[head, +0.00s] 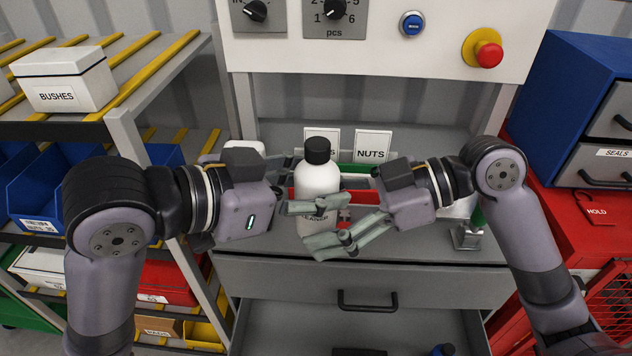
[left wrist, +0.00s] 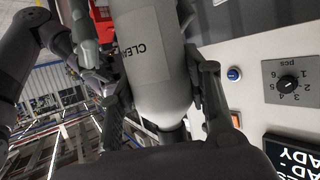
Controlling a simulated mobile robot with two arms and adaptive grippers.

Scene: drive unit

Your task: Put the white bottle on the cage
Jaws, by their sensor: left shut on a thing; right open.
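The white bottle (head: 318,179) has a black cap and a label reading CLEANER. It is upright above the grey worktop, and its cap points down in the left wrist view (left wrist: 155,60). My left gripper (head: 297,184) is shut on it from the left; its two fingers flank the bottle in the left wrist view. My right gripper (head: 316,228) is open, with its fingers in front of the lower bottle, partly hiding the label. I cannot tell whether they touch it. A red mesh cage (head: 606,306) shows partly at the lower right edge.
A NUTS card (head: 373,145) and small bins stand behind the bottle. A drawer below the worktop (head: 450,247) is open. A shelf rack with bins and a BUSHES box (head: 66,80) is left. A blue SEALS cabinet (head: 572,95) is right, and a red emergency button (head: 488,54) is above.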

